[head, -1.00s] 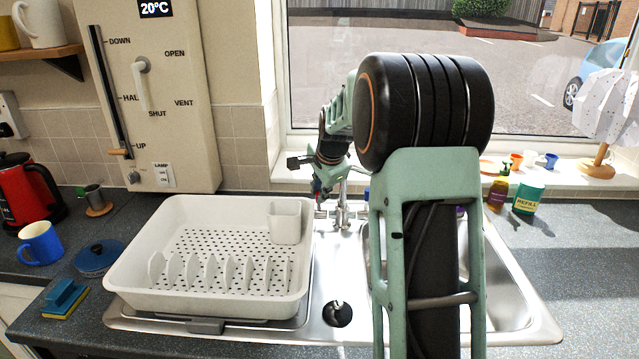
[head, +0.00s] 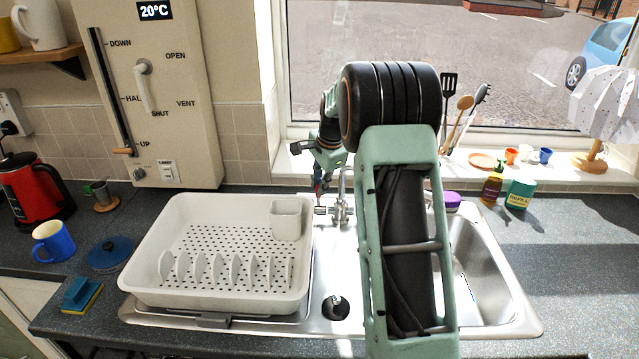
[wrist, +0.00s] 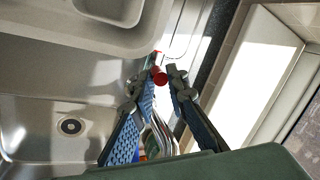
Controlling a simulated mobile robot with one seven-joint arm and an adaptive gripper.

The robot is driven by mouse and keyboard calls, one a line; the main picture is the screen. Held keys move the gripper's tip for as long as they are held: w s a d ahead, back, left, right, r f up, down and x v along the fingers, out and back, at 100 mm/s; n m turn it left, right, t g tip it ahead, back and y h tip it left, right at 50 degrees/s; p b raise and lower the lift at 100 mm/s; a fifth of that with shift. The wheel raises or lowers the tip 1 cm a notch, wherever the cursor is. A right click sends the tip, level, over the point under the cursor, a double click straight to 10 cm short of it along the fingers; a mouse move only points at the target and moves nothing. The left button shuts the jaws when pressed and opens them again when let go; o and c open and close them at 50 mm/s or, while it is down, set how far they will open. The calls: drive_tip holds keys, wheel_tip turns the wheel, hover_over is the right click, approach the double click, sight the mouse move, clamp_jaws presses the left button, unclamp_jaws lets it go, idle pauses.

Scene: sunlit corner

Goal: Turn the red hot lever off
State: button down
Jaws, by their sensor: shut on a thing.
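The red hot lever (wrist: 159,76) shows as a small red knob at the tips of my gripper (wrist: 157,86) in the wrist view. The two blue-padded fingers stand on either side of it, shut on it. The curved chrome tap spout (wrist: 160,132) runs below, between the fingers. In the head view, the tap (head: 342,208) stands at the back of the sink. My gripper (head: 319,186) points down just left of it, small and partly hidden. Which way the lever is turned cannot be told.
A white dish rack (head: 160,230) fills the left side of the sink unit. The steel sink basin (head: 485,270) lies right, partly behind my arm. A soap bottle (head: 492,188) and green refill box (head: 520,193) stand at right. The window sill (head: 400,165) is behind.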

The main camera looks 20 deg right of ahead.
drive_tip(key=c, duration=1.9)
unclamp_jaws()
drive_tip(key=shift+w, duration=0.1)
drive_tip(key=shift+r, duration=0.1)
drive_tip(key=v, duration=1.2)
